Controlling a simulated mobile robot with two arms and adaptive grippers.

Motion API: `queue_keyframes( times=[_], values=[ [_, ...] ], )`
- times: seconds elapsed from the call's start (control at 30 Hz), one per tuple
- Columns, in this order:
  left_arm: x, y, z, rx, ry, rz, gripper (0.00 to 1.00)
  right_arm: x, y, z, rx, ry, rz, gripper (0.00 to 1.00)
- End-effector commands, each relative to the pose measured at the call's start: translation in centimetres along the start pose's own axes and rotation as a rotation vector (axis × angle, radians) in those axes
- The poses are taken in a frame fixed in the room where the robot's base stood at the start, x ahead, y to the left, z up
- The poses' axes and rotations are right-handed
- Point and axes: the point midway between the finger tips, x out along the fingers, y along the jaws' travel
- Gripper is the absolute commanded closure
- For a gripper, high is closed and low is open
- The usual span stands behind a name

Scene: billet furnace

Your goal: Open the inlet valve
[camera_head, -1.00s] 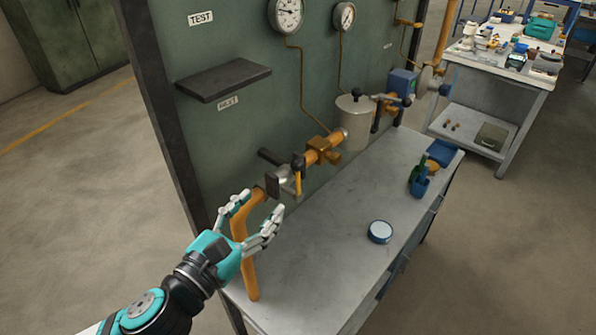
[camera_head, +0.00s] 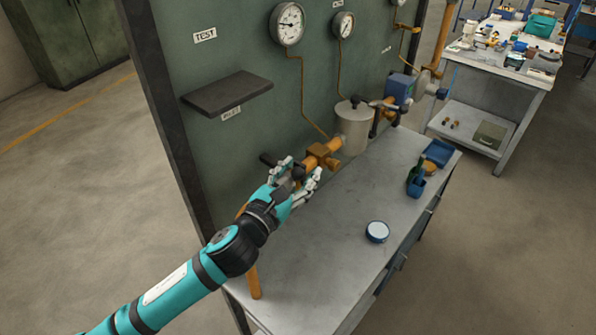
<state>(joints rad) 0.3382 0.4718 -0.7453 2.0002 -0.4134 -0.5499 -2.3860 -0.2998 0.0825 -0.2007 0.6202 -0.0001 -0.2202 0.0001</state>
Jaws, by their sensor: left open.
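The inlet valve appears to be the leftmost valve on the orange pipe, with a black handle (camera_head: 268,159) still showing behind the fingers. The orange pipe (camera_head: 321,155) runs along the green panel above the bench. My left gripper (camera_head: 298,173) is at this valve, with its fingers open on either side of a dark knob. I cannot tell whether the fingers touch it. The hand hides most of the valve body and part of the bent pipe below. My right gripper is not in view.
Gauges (camera_head: 288,24) and a black shelf (camera_head: 227,93) are on the panel. A grey cylinder (camera_head: 352,130) stands farther along the pipe.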

Motion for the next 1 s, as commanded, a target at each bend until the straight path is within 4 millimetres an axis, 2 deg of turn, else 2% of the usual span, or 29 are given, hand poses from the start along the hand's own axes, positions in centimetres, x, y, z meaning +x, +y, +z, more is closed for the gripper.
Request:
queue_keyframes(
  times=[0.1, 0.47, 1.0],
  values=[
    [-0.01, 0.01, 0.00, 0.000, 0.000, 0.000, 0.52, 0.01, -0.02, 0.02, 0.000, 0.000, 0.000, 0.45],
    [-0.04, 0.01, 0.00, 0.000, 0.000, 0.000, 0.99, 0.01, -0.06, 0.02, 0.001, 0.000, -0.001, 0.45],
    [-0.07, -0.04, -0.12, 0.000, 0.003, 0.000, 1.00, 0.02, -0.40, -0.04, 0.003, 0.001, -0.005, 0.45]
  ],
)
